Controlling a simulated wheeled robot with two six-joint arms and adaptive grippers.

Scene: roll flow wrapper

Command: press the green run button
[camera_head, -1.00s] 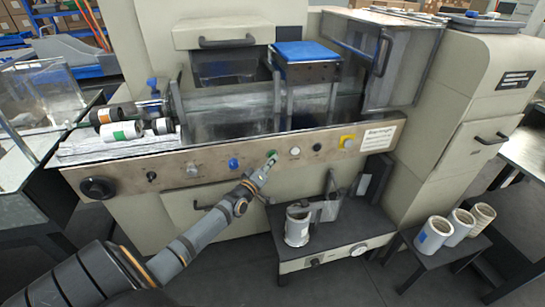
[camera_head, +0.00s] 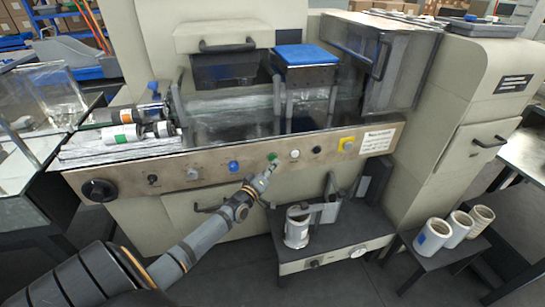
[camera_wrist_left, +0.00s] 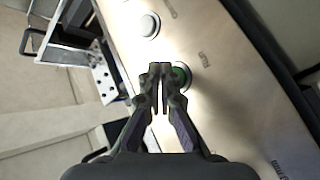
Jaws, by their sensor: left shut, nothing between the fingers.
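The green run button (camera_head: 272,156) sits on the metal control panel (camera_head: 215,170), between a blue button (camera_head: 233,166) and a white button (camera_head: 295,153). My left gripper (camera_head: 271,170) is shut and empty, its tips just below the green button in the head view. In the left wrist view the shut fingertips (camera_wrist_left: 160,68) lie close beside the green button (camera_wrist_left: 180,76) and overlap part of it. I cannot tell whether they touch it. My right gripper is not in view.
A yellow-framed switch (camera_head: 346,144) and black knobs, one large (camera_head: 99,190), are on the same panel. A shelf (camera_head: 330,250) with a metal can (camera_head: 297,228) juts out below. White rolls (camera_head: 433,236) stand on a side table at the right.

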